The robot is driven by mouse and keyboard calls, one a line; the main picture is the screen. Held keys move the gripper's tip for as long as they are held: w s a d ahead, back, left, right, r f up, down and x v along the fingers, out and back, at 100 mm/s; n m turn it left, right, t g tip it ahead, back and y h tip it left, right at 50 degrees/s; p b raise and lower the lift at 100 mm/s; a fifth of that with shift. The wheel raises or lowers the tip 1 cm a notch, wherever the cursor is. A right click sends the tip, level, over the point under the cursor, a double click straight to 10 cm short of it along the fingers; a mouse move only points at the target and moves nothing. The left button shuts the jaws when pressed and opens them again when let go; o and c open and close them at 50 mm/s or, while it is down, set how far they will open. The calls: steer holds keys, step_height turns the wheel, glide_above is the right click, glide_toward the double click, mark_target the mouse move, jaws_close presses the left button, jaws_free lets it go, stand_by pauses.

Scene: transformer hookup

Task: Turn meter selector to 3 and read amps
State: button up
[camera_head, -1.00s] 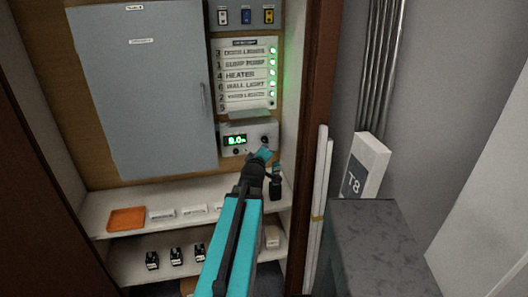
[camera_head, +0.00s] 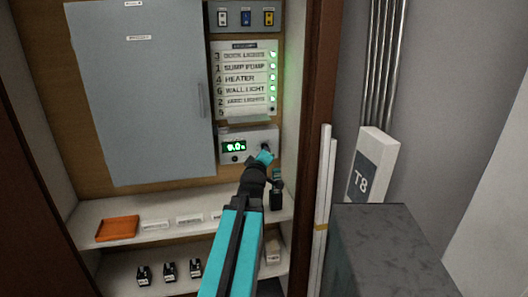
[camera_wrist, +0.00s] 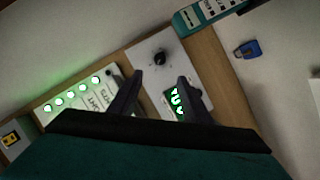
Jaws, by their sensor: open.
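The meter (camera_head: 253,138) is a pale box on the cabinet's back panel. Its green display (camera_head: 234,146) seems to read about 0.0, but the digits are blurred. The selector is a black round knob (camera_wrist: 158,58) on the meter face in the wrist view; its setting is too small to read. My gripper (camera_head: 264,157) is in front of the meter's right side and hides part of the knob in the head view. In the wrist view my open gripper (camera_wrist: 160,77) has one finger to each side below the knob, with nothing held. The right finger partly covers the display (camera_wrist: 176,103).
A label panel (camera_head: 247,80) with green lights is above the meter. A grey cabinet door (camera_head: 145,95) is at left. The shelf (camera_head: 130,210) below holds an orange tray (camera_head: 118,229). A blue tag-like item (camera_wrist: 246,49) and teal device (camera_wrist: 205,14) show in the wrist view.

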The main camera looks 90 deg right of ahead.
steer(key=shift+d, duration=0.15)
steer(key=p+x, duration=0.2)
steer(key=x, duration=1.1)
steer(key=shift+d, duration=0.25)
stand_by(0.4)
steer(key=shift+f, duration=0.1)
steer(key=c, duration=1)
steer(key=shift+c, duration=0.2)
